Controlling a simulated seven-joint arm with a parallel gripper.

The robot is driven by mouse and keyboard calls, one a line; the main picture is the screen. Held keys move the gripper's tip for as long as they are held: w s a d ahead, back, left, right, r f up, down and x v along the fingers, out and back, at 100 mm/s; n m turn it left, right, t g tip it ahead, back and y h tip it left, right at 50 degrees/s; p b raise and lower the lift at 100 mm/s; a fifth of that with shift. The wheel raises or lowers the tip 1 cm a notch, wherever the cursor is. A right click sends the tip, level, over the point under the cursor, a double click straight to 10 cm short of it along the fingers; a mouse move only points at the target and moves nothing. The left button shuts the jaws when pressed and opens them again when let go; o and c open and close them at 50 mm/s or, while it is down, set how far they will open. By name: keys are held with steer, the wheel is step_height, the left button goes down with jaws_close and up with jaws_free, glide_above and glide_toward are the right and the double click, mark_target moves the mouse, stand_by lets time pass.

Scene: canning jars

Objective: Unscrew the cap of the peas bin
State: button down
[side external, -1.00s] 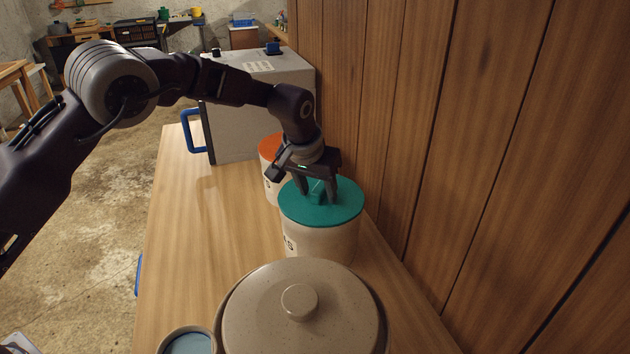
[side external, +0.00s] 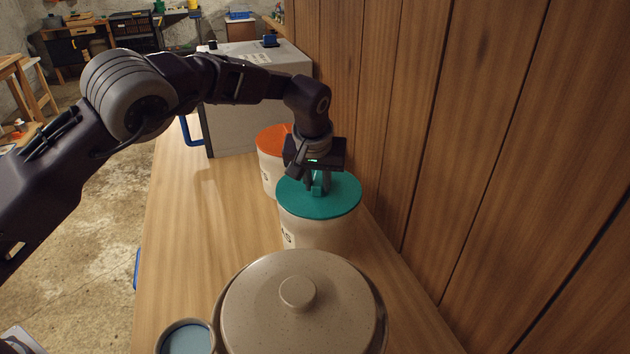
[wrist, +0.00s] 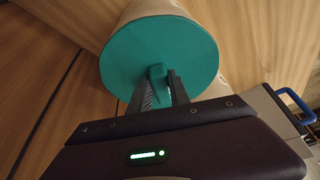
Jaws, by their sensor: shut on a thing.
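The peas bin (side external: 318,231) is a cream canister standing on the wooden counter, with part of its dark lettering showing. Its teal cap (side external: 339,204) sits on top and looks level. A raised teal handle stands at the middle of the cap. My gripper (side external: 318,190) points down from above and is shut on this handle. In the wrist view the two fingers (wrist: 161,92) stand on either side of the handle (wrist: 156,74), and the round teal cap (wrist: 130,55) fills the upper middle. The gripper hides part of the handle.
An orange-capped bin (side external: 271,141) stands just behind the peas bin. A speckled lidded pot (side external: 250,305) and a small cup (side external: 187,340) are in front. A grey box (side external: 232,125) with a blue handle stands farther back. The wooden wall (side external: 420,130) is close on the right.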

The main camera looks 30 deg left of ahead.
steer(key=shift+d+n+y, duration=0.1)
steer(key=shift+n+y, duration=0.2)
steer(key=shift+n, duration=0.5)
steer(key=n, duration=0.2)
steer(key=n+g+y, duration=0.1)
steer(key=shift+w+d+f, duration=0.1)
steer(key=shift+w+d, duration=0.15)
steer(key=shift+w, duration=0.05)
steer(key=shift+w+n, duration=0.15)
steer(key=shift+n, duration=0.25)
steer(key=shift+r, duration=1.4)
